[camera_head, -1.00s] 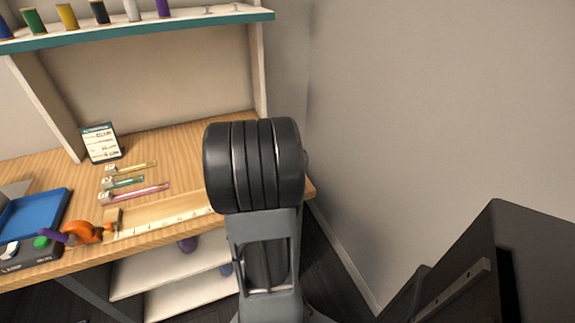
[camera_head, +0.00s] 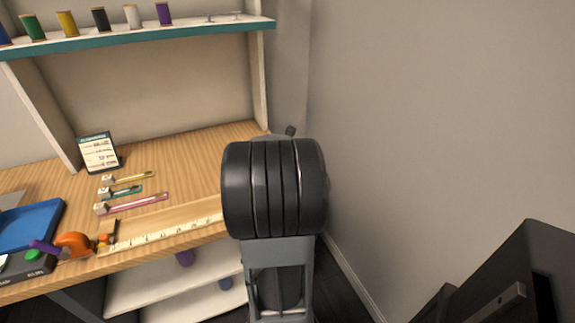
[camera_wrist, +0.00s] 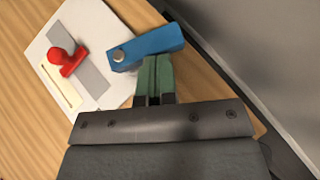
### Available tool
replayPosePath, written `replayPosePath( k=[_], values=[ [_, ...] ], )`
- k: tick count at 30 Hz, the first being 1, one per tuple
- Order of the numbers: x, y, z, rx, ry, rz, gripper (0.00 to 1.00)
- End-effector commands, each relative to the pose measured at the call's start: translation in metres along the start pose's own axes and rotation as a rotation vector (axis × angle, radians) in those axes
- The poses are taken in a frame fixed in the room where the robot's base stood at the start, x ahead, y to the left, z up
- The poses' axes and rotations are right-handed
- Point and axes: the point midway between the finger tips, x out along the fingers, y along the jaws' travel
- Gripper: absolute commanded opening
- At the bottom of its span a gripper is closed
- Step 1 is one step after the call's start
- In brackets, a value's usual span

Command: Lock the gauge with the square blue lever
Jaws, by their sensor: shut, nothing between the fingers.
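In the wrist view a white plate (camera_wrist: 88,22) lies on the wooden surface. A square-ended blue lever (camera_wrist: 150,46) is fixed near the plate's right edge by a round silver pivot, and its free end reaches right beyond the plate. A red lever (camera_wrist: 72,62) with a rounded end lies across a grey strip on the plate, left of the blue lever. My gripper (camera_wrist: 154,62) has its green fingers shut and empty, close against the near side of the blue lever; I cannot tell whether they touch. In the head view my arm hides the gripper and levers.
The wooden desk (camera_head: 190,155) carries several small gauges, a ruler strip (camera_head: 165,236), a card (camera_head: 99,152), an orange tape dispenser (camera_head: 73,243) and a blue tray (camera_head: 30,222). A shelf (camera_head: 150,36) with thread spools is above. A grey wall (camera_head: 430,110) stands right.

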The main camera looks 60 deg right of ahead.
Motion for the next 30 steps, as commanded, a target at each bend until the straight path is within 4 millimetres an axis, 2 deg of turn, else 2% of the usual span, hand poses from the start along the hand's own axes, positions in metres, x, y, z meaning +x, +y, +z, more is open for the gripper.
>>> replayPosePath(
  k=[6,15,20,25,30],
  values=[
    [0.001,0.007,0.001,-0.001,-0.001,-0.001,0.00],
    [0.001,0.008,0.001,0.000,-0.001,0.001,0.00],
    [-0.005,0.007,-0.007,-0.001,-0.002,0.002,0.00],
    [-0.022,0.004,-0.029,-0.003,-0.002,0.006,0.00],
    [-0.061,-0.007,-0.020,-0.002,-0.004,0.004,0.00]
  ],
)
